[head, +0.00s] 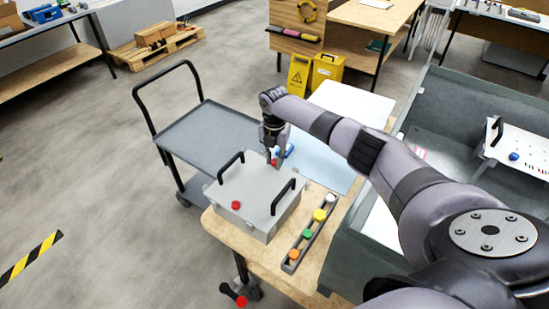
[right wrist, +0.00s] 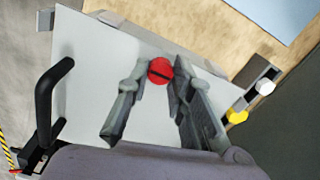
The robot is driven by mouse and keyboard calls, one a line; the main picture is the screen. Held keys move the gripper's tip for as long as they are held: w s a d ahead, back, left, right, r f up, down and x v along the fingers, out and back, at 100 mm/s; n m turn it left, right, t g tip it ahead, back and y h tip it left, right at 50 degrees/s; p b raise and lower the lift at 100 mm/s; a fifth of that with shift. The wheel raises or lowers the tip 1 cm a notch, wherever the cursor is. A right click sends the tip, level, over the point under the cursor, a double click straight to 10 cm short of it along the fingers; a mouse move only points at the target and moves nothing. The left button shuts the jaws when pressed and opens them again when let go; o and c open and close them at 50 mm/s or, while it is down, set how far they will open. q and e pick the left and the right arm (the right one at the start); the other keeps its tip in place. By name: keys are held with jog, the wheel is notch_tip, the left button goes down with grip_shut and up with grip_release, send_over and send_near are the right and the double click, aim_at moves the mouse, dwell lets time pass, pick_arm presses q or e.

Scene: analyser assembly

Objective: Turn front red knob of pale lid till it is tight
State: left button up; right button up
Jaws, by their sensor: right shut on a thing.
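The pale lid (head: 255,190) sits on a grey box on the wooden table, with two black handles. One red knob (head: 236,205) stands on the lid's side nearer the camera, with nothing touching it. My right gripper (head: 274,160) reaches down at the lid's far edge, where a second red knob (head: 274,163) shows between its fingers. In the right wrist view the gripper's fingertips (right wrist: 162,76) are shut on this red knob (right wrist: 160,70), which has a dark slot line. How tight it is cannot be seen. My left gripper is not in view.
A dark strip (head: 306,245) with orange, green, yellow and white knobs lies right of the box. A grey bin (head: 345,262) stands beyond it. A grey trolley (head: 205,140) stands behind left. A blue sheet (head: 325,165) lies behind the lid.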

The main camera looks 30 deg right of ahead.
grip_shut()
